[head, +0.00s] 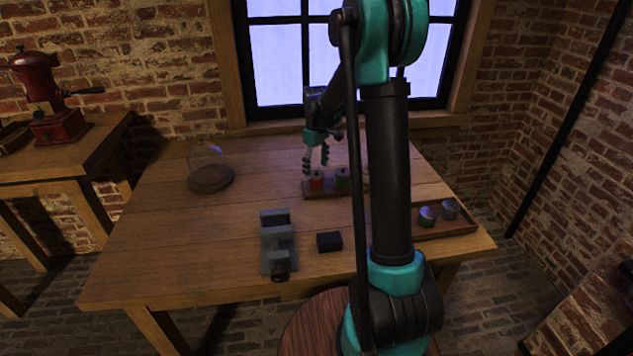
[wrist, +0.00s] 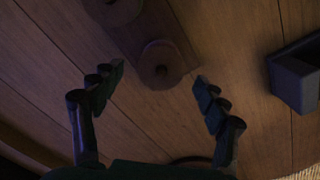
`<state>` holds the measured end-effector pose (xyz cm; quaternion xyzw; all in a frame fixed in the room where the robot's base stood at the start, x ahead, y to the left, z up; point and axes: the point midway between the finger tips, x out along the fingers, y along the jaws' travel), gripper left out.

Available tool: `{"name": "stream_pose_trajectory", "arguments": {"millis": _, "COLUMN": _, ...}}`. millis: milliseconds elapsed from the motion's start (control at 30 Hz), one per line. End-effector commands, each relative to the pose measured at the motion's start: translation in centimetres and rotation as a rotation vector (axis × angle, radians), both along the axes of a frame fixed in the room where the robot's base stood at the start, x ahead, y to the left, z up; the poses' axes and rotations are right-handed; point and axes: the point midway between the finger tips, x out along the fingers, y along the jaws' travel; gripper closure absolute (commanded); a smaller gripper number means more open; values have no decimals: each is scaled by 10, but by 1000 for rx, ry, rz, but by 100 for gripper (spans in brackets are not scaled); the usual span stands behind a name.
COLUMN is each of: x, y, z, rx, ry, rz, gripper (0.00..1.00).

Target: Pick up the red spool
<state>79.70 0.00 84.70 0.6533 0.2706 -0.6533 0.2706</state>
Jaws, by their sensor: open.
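The red spool (head: 316,183) stands at the left end of a low wooden rack (head: 322,195) on the table. A green spool (head: 342,178) stands beside it, to the right. My gripper (head: 316,160) is directly above the red spool in the head view, pointing down. In the dark wrist view my open gripper (wrist: 158,88) has its two fingers wide apart, with nothing between the tips. A round spool top (wrist: 160,66) lies just beyond the fingertips, roughly centred; its colour is too dark to tell. A second round top (wrist: 112,10) is at the upper edge.
A grey vise-like device (head: 277,240) and a black block (head: 329,241) stand near the table's front. A glass dome (head: 208,165) is at the left. A tray (head: 455,231) with two grey round jars is at the right. My arm hides part of the table.

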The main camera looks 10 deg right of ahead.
Motion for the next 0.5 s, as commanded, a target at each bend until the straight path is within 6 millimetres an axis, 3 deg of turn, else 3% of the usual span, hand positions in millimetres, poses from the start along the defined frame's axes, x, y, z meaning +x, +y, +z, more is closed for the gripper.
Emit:
{"name": "stream_pose_trajectory", "arguments": {"millis": 200, "x": -2, "y": -1, "z": -30, "rx": 0, "ry": 0, "rz": 0, "gripper": 26}}
{"name": "stream_pose_trajectory", "arguments": {"millis": 500, "x": -2, "y": -1, "z": -37, "rx": 0, "ry": 0, "rz": 0, "gripper": 26}}
